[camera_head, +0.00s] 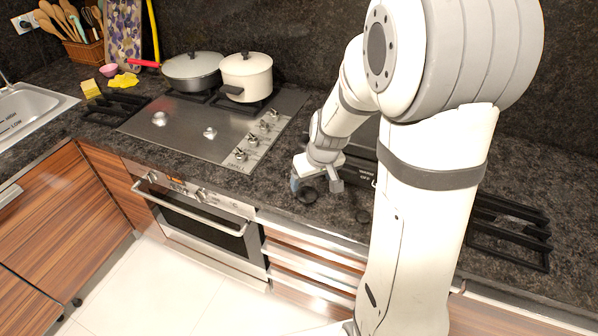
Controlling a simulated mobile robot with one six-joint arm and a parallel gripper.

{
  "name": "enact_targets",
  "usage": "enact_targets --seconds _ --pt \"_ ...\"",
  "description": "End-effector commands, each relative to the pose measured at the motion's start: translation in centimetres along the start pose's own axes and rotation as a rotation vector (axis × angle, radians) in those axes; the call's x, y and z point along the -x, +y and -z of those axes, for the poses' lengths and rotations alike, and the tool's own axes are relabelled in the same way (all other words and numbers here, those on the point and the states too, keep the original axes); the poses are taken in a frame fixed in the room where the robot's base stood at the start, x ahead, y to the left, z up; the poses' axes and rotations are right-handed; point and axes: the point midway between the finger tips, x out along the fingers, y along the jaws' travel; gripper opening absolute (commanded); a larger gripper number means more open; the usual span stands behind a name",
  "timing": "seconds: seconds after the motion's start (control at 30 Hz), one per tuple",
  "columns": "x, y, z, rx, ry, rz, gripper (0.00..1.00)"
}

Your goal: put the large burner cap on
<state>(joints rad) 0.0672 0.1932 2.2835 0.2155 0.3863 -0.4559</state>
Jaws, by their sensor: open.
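A round black cap (307,196), the larger of two dark discs, lies on the dark stone counter to the right of the cooktop. A smaller dark cap (362,216) lies to its right, close to my arm. The steel cooktop (180,144) has two bare silver burners at its front, a left one (160,118) and a right one (210,132). My gripper (317,184) is open, pointing down just above the larger cap, its fingers partly hiding it. I cannot tell whether they touch it.
A dark pan (192,76) and a cream pot (246,74) stand on the back of the cooktop. Control knobs (264,126) line its right side. Black grates lie on the counter at left (116,106) and right (510,230). A sink (30,112) is at far left.

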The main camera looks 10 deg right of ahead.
Motion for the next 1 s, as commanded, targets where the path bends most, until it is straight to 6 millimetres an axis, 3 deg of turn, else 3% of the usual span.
enact_targets --seconds 0.47,0.7,1.0 --pt "-4.7 0.3 0.3 0.004 0.002 -0.002 0.80" --pt "-8.2 0.3 0.2 0.004 0.002 -0.002 0.80" --pt "-8.3 0.3 0.4 0.002 0.003 -0.003 0.77"
